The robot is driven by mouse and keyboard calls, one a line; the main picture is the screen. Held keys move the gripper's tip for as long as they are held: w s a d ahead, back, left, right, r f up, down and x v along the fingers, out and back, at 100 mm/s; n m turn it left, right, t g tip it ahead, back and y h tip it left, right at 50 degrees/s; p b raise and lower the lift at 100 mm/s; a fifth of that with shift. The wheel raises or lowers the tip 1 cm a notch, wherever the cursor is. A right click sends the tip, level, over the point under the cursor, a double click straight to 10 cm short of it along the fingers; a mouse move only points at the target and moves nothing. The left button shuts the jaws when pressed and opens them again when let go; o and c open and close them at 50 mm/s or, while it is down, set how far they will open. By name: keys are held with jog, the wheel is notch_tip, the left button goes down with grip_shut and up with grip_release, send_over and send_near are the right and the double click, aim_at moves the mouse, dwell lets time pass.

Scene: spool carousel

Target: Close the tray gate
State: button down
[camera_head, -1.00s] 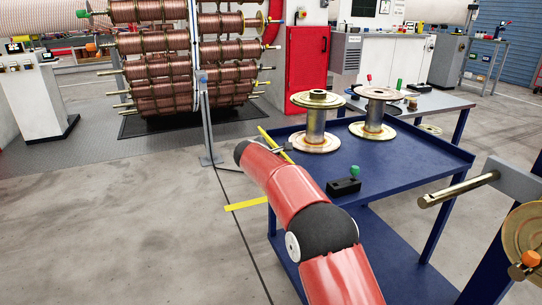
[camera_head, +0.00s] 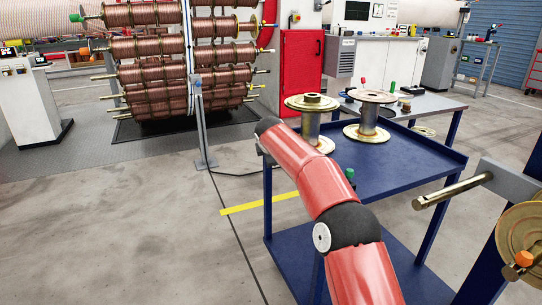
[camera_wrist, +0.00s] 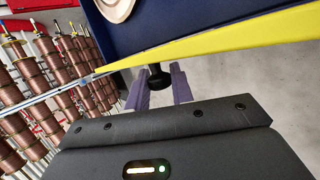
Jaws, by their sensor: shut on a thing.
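The tray gate is a yellow bar (camera_wrist: 215,40) that runs across the wrist view, in front of the blue tray (camera_wrist: 150,22). A black knob (camera_wrist: 158,82) sits below the bar. My gripper (camera_wrist: 161,73) is shut on this knob, one finger on each side. In the head view the tray (camera_head: 390,170) is the top of a blue cart, and my red arm reaches over its left side. The arm hides my gripper and the gate there. I cannot tell whether the gate is fully against the tray.
Two metal spools (camera_head: 311,118) (camera_head: 368,118) stand at the back of the tray. A grey post (camera_head: 202,120) stands left of the cart, before a rack of copper spools (camera_head: 180,75). A metal spindle (camera_head: 450,190) juts in at right.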

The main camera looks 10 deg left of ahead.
jog(key=shift+d, duration=0.1)
jog(key=c, duration=1.3)
grip_release()
jog(key=b+v, duration=0.1)
jog(key=v, duration=0.6)
jog(key=shift+s+r, duration=0.25)
jog(key=shift+d, duration=0.1)
jog(key=s+d+r+m+h, duration=0.1)
jog(key=s+d+r+m, duration=0.4)
jog(key=s+d, duration=0.55)
jog(key=s+d+f+m+g+h, duration=0.1)
jog(key=s+d+m+g+h, duration=0.1)
jog(key=s+d+m, duration=1.1)
jog(key=s+d+f+m, duration=0.1)
jog(key=s+d+f, duration=0.2)
jog(key=s, duration=0.4)
jog(key=s+d+f+m+g, duration=0.1)
jog(key=s+d+f+m, duration=0.1)
jog(key=s+d+f, duration=0.2)
jog(key=s+d+f+m+y, duration=0.1)
jog(key=s+d+f+m, duration=0.1)
jog(key=s, duration=0.7)
jog(key=shift+s+d+f, duration=0.4)
jog(key=shift+d+f, duration=0.45)
jog(key=shift+d, duration=0.15)
